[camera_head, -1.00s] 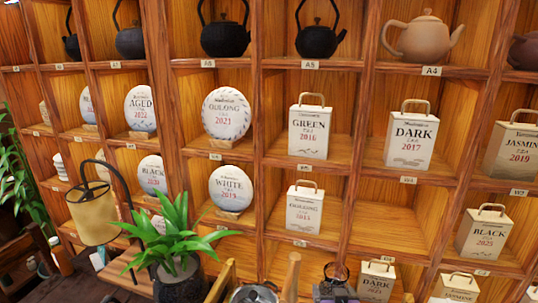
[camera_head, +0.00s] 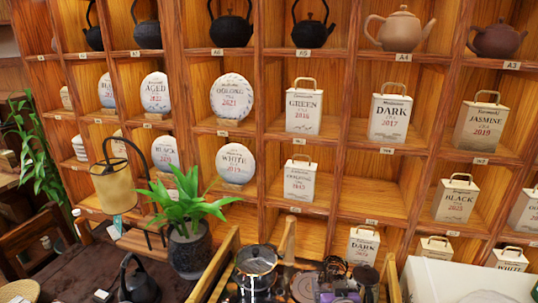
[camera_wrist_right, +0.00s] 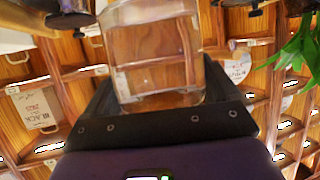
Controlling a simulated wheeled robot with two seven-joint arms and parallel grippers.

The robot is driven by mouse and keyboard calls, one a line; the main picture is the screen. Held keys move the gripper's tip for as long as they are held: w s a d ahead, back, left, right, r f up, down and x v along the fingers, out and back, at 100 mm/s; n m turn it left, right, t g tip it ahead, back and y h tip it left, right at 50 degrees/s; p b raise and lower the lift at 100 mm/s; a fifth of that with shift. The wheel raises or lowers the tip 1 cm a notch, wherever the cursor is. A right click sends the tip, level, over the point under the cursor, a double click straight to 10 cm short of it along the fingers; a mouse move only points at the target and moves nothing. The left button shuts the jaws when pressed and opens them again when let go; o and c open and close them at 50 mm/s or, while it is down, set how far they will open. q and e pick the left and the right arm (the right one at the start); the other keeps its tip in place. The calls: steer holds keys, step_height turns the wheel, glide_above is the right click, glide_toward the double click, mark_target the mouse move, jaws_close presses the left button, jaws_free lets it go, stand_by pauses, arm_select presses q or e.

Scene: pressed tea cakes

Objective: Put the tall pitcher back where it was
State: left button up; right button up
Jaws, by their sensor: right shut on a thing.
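In the right wrist view my right gripper (camera_wrist_right: 155,90) is shut on a clear glass pitcher (camera_wrist_right: 150,45), with its dark fingers on either side of the glass. The shelves show through the pitcher, and its upper end runs out of the picture. In the head view a clear glass vessel with a dark rim (camera_head: 257,262) is at the bottom centre. I cannot tell whether it is the held pitcher. Dark and purple parts (camera_head: 342,288) beside it at the bottom edge are partly cut off. My left gripper is not in view.
A wooden shelf wall (camera_head: 372,190) holds tea cakes, tea boxes and teapots; one compartment in the third row is empty. A white surface (camera_head: 430,280) fills the lower right.

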steer(key=shift+s+f, duration=0.4)
steer(key=shift+s, duration=0.4)
step_height(320, 180, down, 4)
steer(key=shift+f, duration=0.1)
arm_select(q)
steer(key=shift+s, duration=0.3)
arm_select(e)
steer(key=s+f, duration=0.4)
steer(key=f, duration=0.2)
steer(key=shift+s+f, duration=0.25)
steer(key=shift+s, duration=0.1)
steer(key=shift+r, duration=0.1)
